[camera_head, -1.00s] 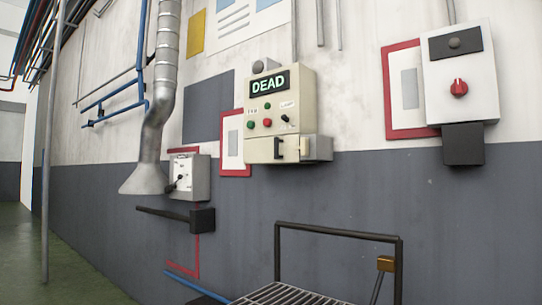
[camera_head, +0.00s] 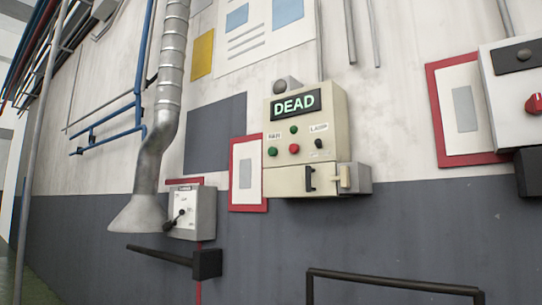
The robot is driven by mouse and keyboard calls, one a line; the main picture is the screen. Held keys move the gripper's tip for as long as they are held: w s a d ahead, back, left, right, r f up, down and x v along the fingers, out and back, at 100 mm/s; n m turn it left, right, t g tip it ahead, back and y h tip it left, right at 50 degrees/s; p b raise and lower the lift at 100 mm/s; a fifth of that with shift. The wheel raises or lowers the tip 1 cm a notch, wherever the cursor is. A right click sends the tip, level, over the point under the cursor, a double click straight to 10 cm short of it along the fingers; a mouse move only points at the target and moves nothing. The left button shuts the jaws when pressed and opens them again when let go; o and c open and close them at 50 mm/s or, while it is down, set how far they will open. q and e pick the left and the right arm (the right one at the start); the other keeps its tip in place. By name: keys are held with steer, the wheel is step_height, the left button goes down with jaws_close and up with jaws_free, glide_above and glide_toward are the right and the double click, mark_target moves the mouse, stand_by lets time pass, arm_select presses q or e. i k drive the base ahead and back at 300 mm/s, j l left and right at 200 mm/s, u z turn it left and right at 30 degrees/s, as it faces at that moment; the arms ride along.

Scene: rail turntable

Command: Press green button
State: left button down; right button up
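A cream control box (camera_head: 335,148) hangs on the wall right of the middle in the head view. Below the display are a green button (camera_head: 272,152) at the left, another small green button or light (camera_head: 293,129) above, a red button (camera_head: 294,149) and a black lamp switch (camera_head: 318,143). The lower part of the box has a dark handle (camera_head: 310,178) and a pale latch (camera_head: 342,178). Neither of my grippers shows in the view.
A grey switch box (camera_head: 206,213) with a lever is left of the control box, beside a metal duct (camera_head: 170,90). A black bar with a block (camera_head: 207,263) juts below it. A dark rail (camera_head: 390,284) stands in front, low. A white box with a red knob (camera_head: 534,103) is at the right edge.

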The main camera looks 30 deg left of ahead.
mark_target(272, 151)
steer(key=i+j+z, duration=0.2)
steer(key=j+z, duration=0.15)
steer(key=j, duration=1.4)
steer(key=j+z, duration=0.35)
steer(key=j, duration=1.35)
